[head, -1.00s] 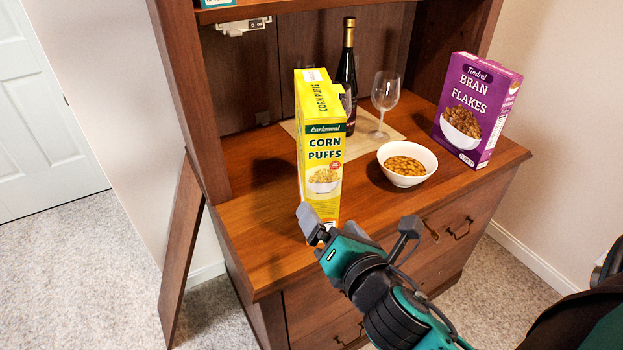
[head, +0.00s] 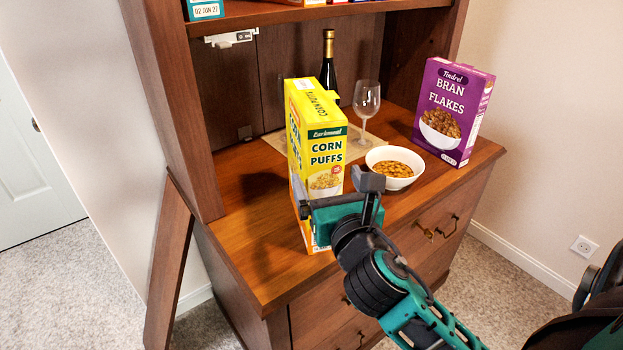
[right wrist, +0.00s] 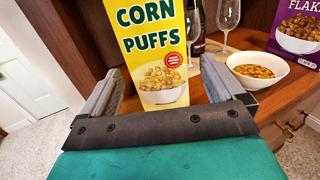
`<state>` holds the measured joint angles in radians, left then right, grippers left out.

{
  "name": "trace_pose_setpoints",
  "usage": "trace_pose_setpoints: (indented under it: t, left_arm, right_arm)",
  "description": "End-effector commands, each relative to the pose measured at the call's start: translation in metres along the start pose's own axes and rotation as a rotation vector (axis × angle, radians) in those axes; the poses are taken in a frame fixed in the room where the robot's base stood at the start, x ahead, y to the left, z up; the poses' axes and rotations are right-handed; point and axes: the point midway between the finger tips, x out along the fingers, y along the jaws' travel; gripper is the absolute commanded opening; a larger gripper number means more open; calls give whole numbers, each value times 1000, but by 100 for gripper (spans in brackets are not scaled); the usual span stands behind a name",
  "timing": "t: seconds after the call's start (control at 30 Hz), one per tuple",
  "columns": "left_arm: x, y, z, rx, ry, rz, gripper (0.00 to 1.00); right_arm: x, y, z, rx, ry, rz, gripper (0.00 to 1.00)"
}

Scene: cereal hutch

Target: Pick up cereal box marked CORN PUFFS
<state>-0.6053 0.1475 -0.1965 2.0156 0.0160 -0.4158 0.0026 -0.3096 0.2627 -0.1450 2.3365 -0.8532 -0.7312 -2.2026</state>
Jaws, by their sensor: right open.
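The yellow CORN PUFFS box (head: 327,156) stands upright on the hutch counter, near its front left. Its lower front is partly hidden by my right gripper (head: 335,188) in the head view. In the right wrist view the box (right wrist: 155,50) stands between and just beyond the two fingers of my open right gripper (right wrist: 163,92). One finger is to the left of the box and one to the right. I cannot tell whether either finger touches it. My left gripper is not in view.
A white cereal bowl (head: 395,176) sits right of the box. A wine glass (head: 366,100) and a dark bottle (head: 328,68) stand behind on a mat (head: 276,142). A purple BRAN FLAKES box (head: 452,112) stands at the right. A shelf (head: 270,14) hangs above. The counter's left front (head: 262,255) is clear.

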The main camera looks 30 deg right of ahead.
Motion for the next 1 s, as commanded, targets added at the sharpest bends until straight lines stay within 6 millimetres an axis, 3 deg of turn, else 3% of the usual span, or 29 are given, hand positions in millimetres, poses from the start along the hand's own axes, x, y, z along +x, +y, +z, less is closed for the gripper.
trace_pose_setpoints:
  t: [0.27,0.6,0.9,1.0]
  left_arm:
    - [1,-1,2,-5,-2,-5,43]
    - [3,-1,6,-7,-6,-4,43]
    - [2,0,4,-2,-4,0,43]
    - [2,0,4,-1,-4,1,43]
  right_arm:
    - [21,0,0,1,-1,0,96]
    - [64,0,-1,0,0,0,96]
    - [69,1,-1,1,1,1,96]
    - [69,1,-1,1,1,1,87]
